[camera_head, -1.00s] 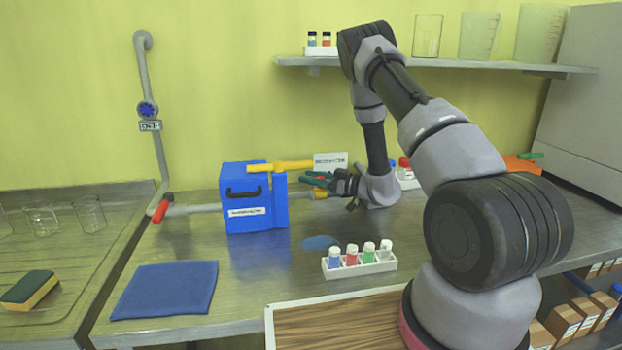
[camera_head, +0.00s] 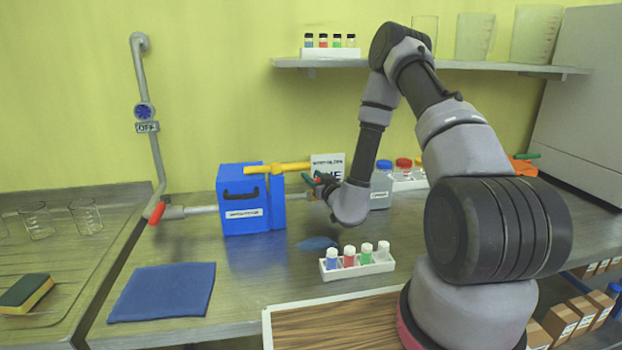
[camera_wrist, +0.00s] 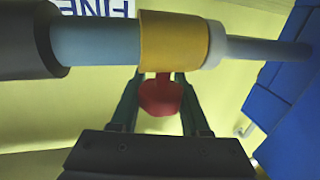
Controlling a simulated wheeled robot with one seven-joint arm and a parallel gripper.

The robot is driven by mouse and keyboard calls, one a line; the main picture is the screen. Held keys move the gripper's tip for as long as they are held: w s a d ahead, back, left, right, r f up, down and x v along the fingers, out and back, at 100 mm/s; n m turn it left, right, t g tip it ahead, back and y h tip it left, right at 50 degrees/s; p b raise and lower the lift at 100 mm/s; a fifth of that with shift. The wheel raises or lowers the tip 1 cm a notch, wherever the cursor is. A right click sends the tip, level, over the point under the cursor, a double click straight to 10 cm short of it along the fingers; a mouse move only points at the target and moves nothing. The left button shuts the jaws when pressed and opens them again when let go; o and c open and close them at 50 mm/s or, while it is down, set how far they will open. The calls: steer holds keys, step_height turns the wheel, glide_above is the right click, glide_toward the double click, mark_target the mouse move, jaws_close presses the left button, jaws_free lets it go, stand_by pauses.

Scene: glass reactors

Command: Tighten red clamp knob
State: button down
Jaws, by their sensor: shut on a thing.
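The red clamp knob (camera_wrist: 160,97) hangs below a yellow clamp collar (camera_wrist: 172,38) on a horizontal pipe in the wrist view. My gripper (camera_wrist: 160,90) has its green fingers on both sides of the knob and is shut on it. In the head view my gripper (camera_head: 318,183) is at the pipe just right of the blue box (camera_head: 240,200). There my wrist hides most of the collar and knob.
A yellow-handled valve (camera_head: 280,168) sits above the box, with a white sign (camera_head: 327,165) behind. A vial rack (camera_head: 360,265) stands on the bench below my wrist. A blue cloth (camera_head: 163,290) lies front left.

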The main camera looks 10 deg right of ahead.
steer(key=m+h, duration=0.2)
steer(key=h, duration=0.1)
steer(key=d+m+h, duration=0.1)
steer(key=m+h, duration=0.1)
steer(key=h, duration=0.2)
steer(key=shift+m, duration=0.4)
steer(key=shift+s+d+m+g+h, duration=0.1)
steer(key=shift+d+m+g+h, duration=0.2)
steer(key=shift+m+h, duration=0.6)
steer(key=shift+d+m+g+h, duration=0.15)
steer(key=shift+m+g+h, duration=0.3)
steer(key=shift+h, duration=0.85)
steer(key=shift+s+d+m+g+h, duration=0.1)
steer(key=shift+d+m+g+h, duration=0.15)
steer(key=shift+m+h, duration=0.7)
steer(key=shift+h, duration=0.35)
steer(key=shift+c, duration=1.9)
jaws_free()
steer(key=shift+n, duration=0.3)
